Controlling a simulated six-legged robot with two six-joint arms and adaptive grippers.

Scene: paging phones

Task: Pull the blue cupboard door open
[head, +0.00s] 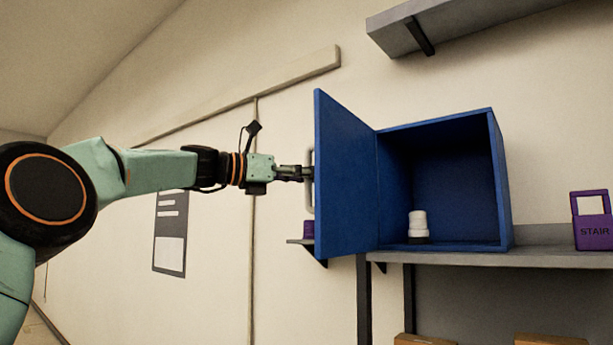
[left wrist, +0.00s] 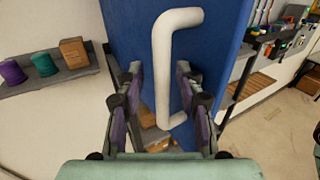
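The blue cupboard (head: 503,180) sits on a grey shelf, its front open to view. Its blue door (head: 345,180) is hinged at the left and stands swung wide out. A white bar handle (head: 310,185) is on the door's outer face; it fills the middle of the left wrist view (left wrist: 162,75). My left gripper (head: 306,173) is at the handle. In the left wrist view its fingers (left wrist: 159,72) stand apart, one on each side of the bar. The left finger shows a gap to the bar; contact on the right is unclear. My right gripper is out of view.
A white stacked object (head: 418,222) stands inside the cupboard. A purple block marked STAIR (head: 592,222) is on the grey shelf (head: 470,258) to the right. An upper shelf (head: 450,22) juts out above. A side shelf (left wrist: 45,83) holds purple and teal spools and a box.

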